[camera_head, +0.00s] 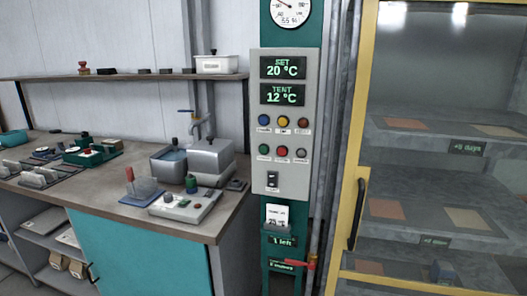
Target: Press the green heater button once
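A grey control panel (259,178) is fixed upright on a dark green post right of the workbench. Its lower row holds a green button (263,150) at the left, a red one (282,150) and a grey one (301,154). Its upper row holds a blue button (264,121), a yellow one (284,121) and a brownish red one (303,122). The button labels are too small to read. The upper display (283,67) reads SET 20 °C and the lower display (283,94) reads TENT 12 °C. My gripper is not in view.
A workbench (75,189) with a teal front stands at the left, holding metal boxes (210,158) and a grey device (185,207). A yellow-framed glazed cabinet (358,130) with a black handle (357,214) stands at the right. A red lever (299,263) is below the panel.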

